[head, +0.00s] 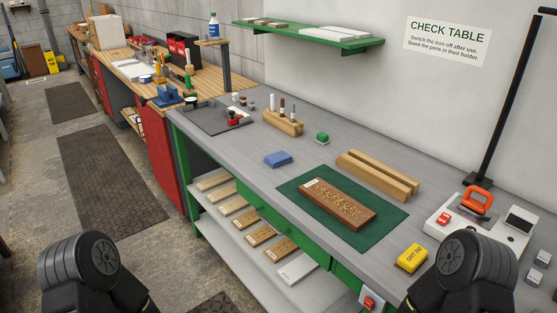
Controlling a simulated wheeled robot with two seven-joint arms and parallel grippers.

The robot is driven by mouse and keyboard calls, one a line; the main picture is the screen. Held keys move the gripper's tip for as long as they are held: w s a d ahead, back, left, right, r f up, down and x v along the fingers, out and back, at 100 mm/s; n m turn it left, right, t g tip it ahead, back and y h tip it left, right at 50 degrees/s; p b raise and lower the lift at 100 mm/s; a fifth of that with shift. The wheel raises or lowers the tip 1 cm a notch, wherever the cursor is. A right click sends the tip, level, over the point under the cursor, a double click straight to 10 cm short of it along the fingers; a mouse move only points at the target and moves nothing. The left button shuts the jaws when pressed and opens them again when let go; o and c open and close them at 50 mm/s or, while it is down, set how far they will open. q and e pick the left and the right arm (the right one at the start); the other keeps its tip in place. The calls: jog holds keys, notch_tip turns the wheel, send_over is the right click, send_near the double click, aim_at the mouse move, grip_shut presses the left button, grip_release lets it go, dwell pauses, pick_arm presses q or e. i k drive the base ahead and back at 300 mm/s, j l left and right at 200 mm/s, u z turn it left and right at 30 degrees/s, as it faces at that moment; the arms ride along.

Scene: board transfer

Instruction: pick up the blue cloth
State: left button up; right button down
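The blue cloth (278,159) is a small folded pad lying flat on the grey table top. Dark rounded parts of my two arms show at the bottom left and bottom right of the head view. Neither gripper shows, so their distance from the cloth is not visible.
A brown board (338,204) with crumbs lies on the mat. Behind the cloth are a wooden pen holder (283,124) and a small green block (322,138). Wooden rails (378,175) and a yellow block (412,258) lie to the right. Bare table surrounds the cloth.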

aim_at(277, 159)
jog(key=i+j+u, duration=0.1)
jog(key=i+u, duration=0.5)
jog(key=u, duration=0.15)
jog(key=i+u, duration=0.4)
jog(key=k, duration=0.1)
